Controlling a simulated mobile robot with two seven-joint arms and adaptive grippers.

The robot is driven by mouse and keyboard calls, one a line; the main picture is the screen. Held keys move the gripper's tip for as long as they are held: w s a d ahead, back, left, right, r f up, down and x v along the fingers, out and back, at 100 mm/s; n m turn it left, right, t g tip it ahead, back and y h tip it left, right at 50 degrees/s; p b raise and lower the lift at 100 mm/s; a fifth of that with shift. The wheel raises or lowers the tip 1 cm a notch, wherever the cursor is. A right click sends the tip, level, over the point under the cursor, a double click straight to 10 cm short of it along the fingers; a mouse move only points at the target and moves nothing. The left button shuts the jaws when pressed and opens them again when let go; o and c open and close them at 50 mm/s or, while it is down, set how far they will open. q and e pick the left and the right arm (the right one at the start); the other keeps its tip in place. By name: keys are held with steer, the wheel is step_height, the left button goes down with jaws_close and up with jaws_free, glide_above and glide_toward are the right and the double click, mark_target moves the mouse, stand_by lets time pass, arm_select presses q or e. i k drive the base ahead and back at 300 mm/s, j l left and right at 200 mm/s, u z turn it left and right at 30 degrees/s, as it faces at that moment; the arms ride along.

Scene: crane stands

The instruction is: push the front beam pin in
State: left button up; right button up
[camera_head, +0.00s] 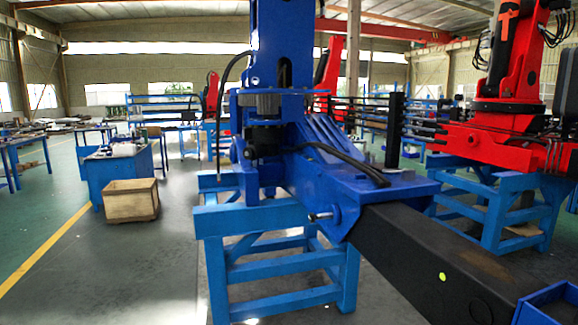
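The front beam pin (321,216) is a small silvery pin on the side of the blue crane base (385,195), near where the black beam (425,258) comes out of it. Its head stands out to the left of the blue side plate, and a length of its shaft shows between head and plate. The rest of the pin is hidden inside the plate. The black beam runs toward the lower right and has a yellow-green dot on its side. Neither of my grippers shows in the head view.
The crane rests on a light blue stand (280,265). A blue tray (548,298) is at the bottom right corner. A wooden crate (130,200) stands on the floor at left, before a blue workbench (118,166). A red crane (485,140) is at right. The left foreground floor is clear.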

mark_target(312, 218)
steer(key=i+j, duration=0.35)
steer(key=i+j+z, duration=0.1)
steer(key=i+j, duration=0.25)
steer(key=j, duration=0.2)
steer(key=i+j, duration=0.35)
steer(key=j, duration=0.15)
